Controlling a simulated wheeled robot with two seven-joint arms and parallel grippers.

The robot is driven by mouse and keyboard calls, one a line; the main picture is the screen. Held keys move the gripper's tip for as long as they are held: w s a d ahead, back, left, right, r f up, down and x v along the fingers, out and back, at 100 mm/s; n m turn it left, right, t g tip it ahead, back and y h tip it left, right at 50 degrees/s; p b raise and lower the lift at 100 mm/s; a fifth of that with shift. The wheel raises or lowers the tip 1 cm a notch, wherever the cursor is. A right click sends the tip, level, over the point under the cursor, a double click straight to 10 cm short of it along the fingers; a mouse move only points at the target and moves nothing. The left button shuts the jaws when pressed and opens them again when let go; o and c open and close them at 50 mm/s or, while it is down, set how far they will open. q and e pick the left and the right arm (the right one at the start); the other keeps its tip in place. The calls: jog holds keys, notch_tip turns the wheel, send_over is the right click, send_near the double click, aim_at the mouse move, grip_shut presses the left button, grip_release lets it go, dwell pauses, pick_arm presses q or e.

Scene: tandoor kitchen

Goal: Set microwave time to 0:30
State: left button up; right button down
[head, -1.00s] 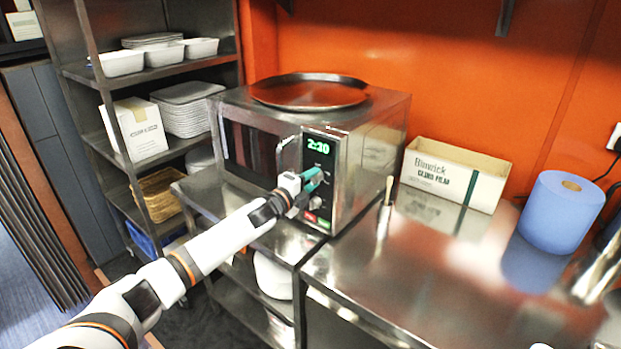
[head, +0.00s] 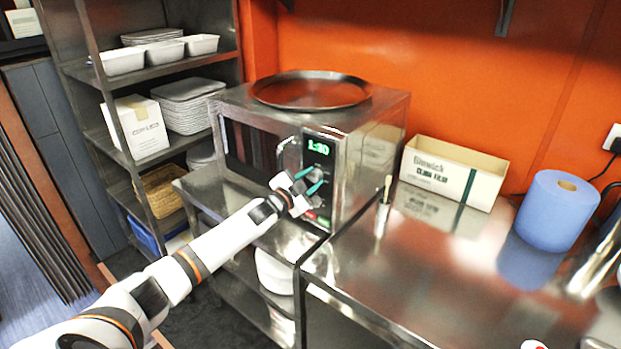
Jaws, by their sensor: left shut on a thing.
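The microwave (head: 360,140) stands on a steel shelf unit, with its control panel at the right of its dark door. Its green display (head: 318,147) seems to read 1:30. My left gripper (head: 312,180) is at the panel, its teal fingers on either side of a dial (head: 316,176) below the display. It is shut on this dial, which the fingers partly hide. The red and green buttons at the panel's bottom are partly visible below the gripper. My right gripper is not in view.
A round dark tray (head: 311,90) lies on top of the microwave. A steel counter (head: 440,270) to the right holds a cardboard box (head: 453,172) and a blue paper roll (head: 558,212). A shelf rack (head: 88,75) with dishes stands at the left.

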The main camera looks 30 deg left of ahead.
pick_arm(q)
jog(key=n, duration=0.3)
jog(key=shift+a+n, duration=0.1)
jog(key=shift+n, duration=0.3)
jog(key=n, duration=0.3)
jog(key=shift+n, duration=0.3)
jog(key=n, duration=0.3)
jog(key=shift+f+n, duration=0.15)
jog(key=shift+n, duration=0.15)
jog(key=shift+n+b, duration=0.65)
jog(key=shift+n, duration=0.85)
jog(key=o, duration=1)
jog(key=shift+s, duration=0.15)
jog(key=s+a+b, duration=0.1)
jog(key=s+b, duration=0.1)
jog(key=s, duration=0.9)
jog(key=shift+s, duration=0.35)
